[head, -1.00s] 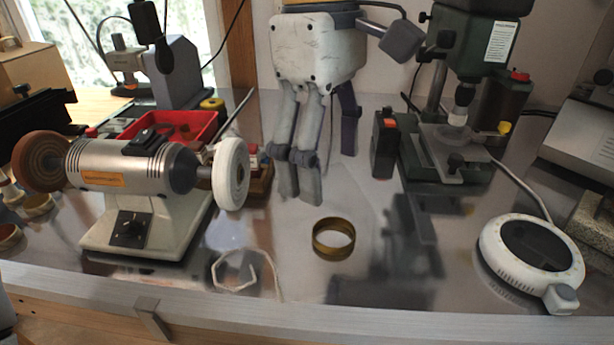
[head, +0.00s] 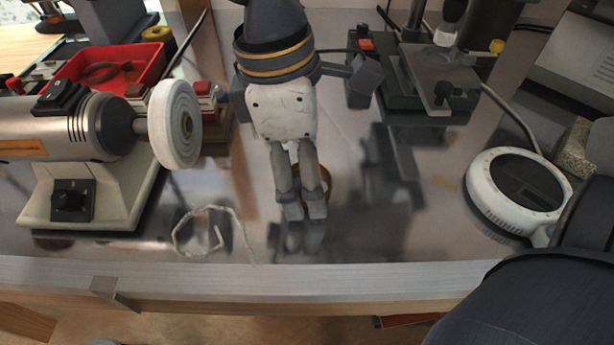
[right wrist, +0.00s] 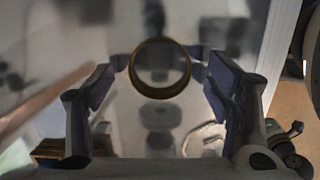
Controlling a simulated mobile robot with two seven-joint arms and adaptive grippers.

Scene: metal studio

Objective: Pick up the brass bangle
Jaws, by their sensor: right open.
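The brass bangle (head: 326,178) rests on the shiny metal bench top. In the head view it is mostly hidden behind my right gripper's fingers, with only a brass arc showing at their right. My right gripper (head: 304,212) points down over the bench, its fingers in front of the bangle. In the right wrist view the bangle (right wrist: 160,94) shows as a full ring, centred between the two spread fingers near their tips. The gripper is open, with nothing held; whether a finger touches the ring I cannot tell. My left gripper is not in view.
A bench grinder with a white buffing wheel (head: 175,125) stands at left, a red tray (head: 150,62) behind it. A pale cord loop (head: 180,228) lies at the front. A round white hot plate (head: 486,200) is at right, a drill press base (head: 400,100) behind. Bench right of the bangle is clear.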

